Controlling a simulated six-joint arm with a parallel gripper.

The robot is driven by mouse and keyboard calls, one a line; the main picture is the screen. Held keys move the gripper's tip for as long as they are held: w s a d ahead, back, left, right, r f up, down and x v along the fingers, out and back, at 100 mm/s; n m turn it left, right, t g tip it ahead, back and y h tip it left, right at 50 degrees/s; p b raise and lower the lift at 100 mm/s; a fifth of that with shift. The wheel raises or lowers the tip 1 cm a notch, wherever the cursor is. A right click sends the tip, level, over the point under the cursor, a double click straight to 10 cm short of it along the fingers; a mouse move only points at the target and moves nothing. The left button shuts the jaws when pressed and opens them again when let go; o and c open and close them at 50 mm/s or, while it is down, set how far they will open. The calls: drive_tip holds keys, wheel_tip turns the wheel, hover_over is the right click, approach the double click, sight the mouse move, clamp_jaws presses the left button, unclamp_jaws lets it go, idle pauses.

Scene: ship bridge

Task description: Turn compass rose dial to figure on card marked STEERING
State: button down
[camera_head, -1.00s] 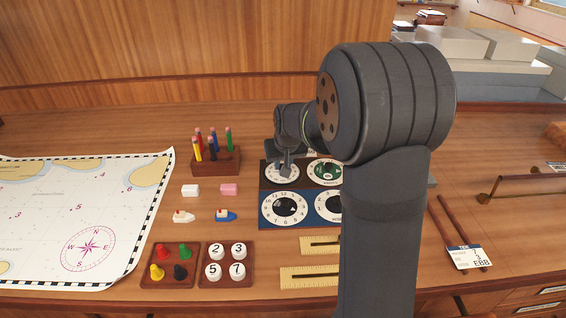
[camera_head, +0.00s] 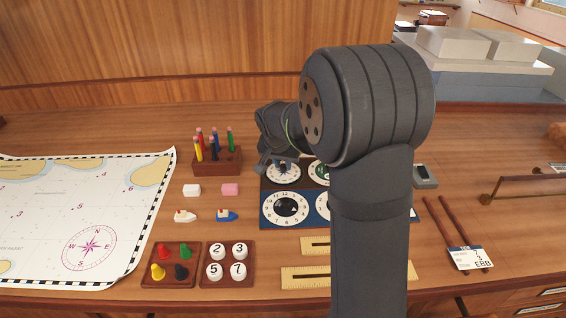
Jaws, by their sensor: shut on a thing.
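My gripper (camera_head: 281,163) points down at the upper-left white dial (camera_head: 285,176) on the dark panel (camera_head: 266,181). It is shut on that dial's knob, which the fingers mostly hide. Dark marks show around this dial's face, but I cannot read its figures or confirm that it is the compass rose. Below, on a blue panel (camera_head: 265,222), are a numbered white dial (camera_head: 286,208) and another dial (camera_head: 323,207) half hidden by my arm. No card reading STEERING is legible.
A pencil block (camera_head: 218,163) stands just left of the gripper. Left are small erasers, toy boats, peg and number trays, and a chart (camera_head: 60,215). Rulers (camera_head: 305,278) lie in front. A card ending in EBB (camera_head: 470,257) lies by two rods at right.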

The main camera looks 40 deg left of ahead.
drive_tip(key=shift+s, duration=0.1)
idle(0.3)
drive_tip(key=c, duration=1.3)
unclamp_jaws()
drive_tip(key=shift+o, duration=0.2)
drive_tip(key=v, duration=1.7)
drive_tip(key=shift+r, duration=0.1)
drive_tip(key=x, duration=1.7)
